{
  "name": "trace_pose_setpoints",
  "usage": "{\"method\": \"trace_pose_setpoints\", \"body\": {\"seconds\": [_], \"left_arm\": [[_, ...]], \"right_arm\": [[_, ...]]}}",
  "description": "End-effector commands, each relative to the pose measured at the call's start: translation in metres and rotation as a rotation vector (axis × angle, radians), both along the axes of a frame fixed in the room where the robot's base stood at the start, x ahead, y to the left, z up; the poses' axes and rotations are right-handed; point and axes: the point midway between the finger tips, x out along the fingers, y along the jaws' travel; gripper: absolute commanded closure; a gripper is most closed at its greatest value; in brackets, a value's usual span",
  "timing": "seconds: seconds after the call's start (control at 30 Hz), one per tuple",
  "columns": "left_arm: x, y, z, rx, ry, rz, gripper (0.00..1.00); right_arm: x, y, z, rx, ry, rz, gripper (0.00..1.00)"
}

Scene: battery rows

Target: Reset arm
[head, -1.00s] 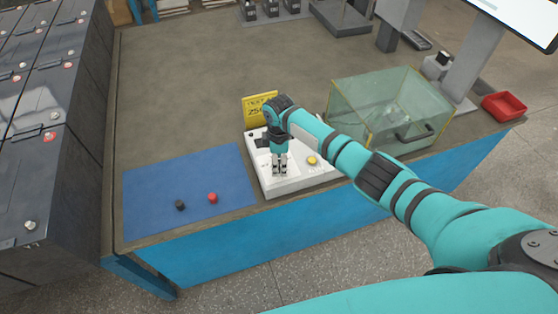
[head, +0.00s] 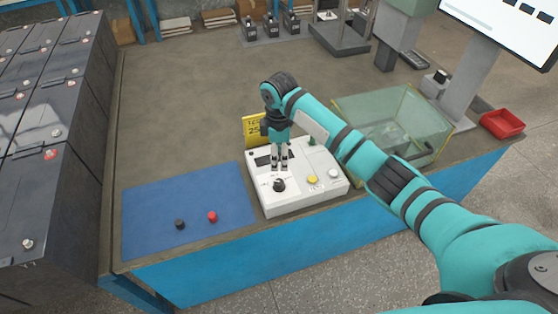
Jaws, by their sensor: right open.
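My right gripper (head: 279,163) is open and empty, pointing down above the back part of a white tester box (head: 307,205). I cannot tell whether its fingertips touch the box. The box has a black knob (head: 279,185), a yellow button (head: 313,180), a white knob and a dark display partly hidden by the gripper. My right arm reaches in from the lower right and passes in front of the clear bin. My left gripper is not in view.
A blue mat (head: 160,207) holds a black cap (head: 180,224) and a red cap (head: 212,216). A yellow sign (head: 254,128) stands behind the tester. A clear greenish bin (head: 440,115) and red tray (head: 502,124) are at right. Dark batteries (head: 75,130) line the left. The table's back middle is clear.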

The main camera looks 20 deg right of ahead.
Motion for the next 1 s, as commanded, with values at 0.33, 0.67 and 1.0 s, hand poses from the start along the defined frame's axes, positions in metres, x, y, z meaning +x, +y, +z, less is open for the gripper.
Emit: {"method": "trace_pose_setpoints", "body": {"seconds": [0.33,0.67,1.0], "left_arm": [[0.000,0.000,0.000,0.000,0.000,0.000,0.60],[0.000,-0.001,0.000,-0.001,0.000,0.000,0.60],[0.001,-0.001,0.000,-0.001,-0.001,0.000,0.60]], "right_arm": [[0.000,0.000,0.001,0.000,0.000,0.000,0.45],[-0.034,0.023,-0.034,0.040,-0.007,-0.034,0.45],[-0.183,0.056,-0.093,0.217,-0.100,-0.453,0.45]]}}
